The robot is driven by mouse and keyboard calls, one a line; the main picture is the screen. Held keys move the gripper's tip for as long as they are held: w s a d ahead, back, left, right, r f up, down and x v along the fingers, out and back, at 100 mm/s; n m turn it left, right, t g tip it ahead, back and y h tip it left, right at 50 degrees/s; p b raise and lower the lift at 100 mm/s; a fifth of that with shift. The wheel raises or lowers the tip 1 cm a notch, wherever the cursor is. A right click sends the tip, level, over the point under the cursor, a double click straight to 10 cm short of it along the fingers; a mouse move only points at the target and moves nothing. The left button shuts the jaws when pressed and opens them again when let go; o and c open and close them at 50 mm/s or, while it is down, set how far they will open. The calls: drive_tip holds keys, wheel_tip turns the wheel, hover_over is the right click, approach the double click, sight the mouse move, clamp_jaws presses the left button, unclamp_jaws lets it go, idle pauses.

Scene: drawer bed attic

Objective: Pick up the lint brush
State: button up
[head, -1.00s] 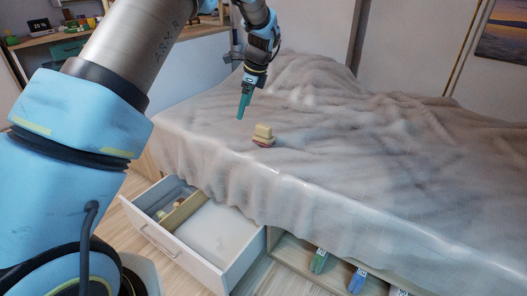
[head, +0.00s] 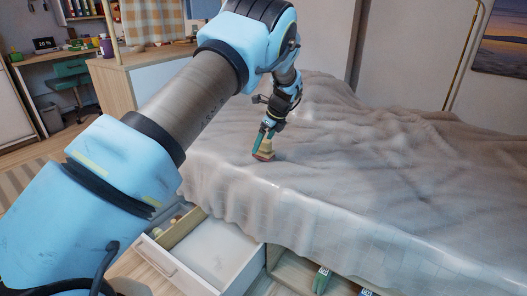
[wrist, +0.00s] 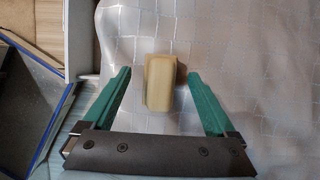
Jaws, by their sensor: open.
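The lint brush (head: 265,151) is a small block with a pale wooden top and a reddish underside. It rests on the grey blanket of the bed, near the bed's front left edge. My gripper (head: 264,138) points down at it with green fingers, one of them partly in front of the brush in the head view. In the wrist view the brush (wrist: 160,82) lies between and slightly beyond the tips of the open gripper (wrist: 159,76), with a gap on each side. Whether the fingers reach down to its height I cannot tell.
An open white drawer (head: 165,262) with a divider and small items juts out below the bed. The blanket (head: 370,160) around the brush is wrinkled but otherwise clear. Books with tags (head: 321,279) stand in an open compartment under the bed.

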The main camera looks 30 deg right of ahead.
drive_tip(key=x, duration=0.3)
drive_tip(key=shift+r, duration=0.1)
clamp_jaws()
idle(0.6)
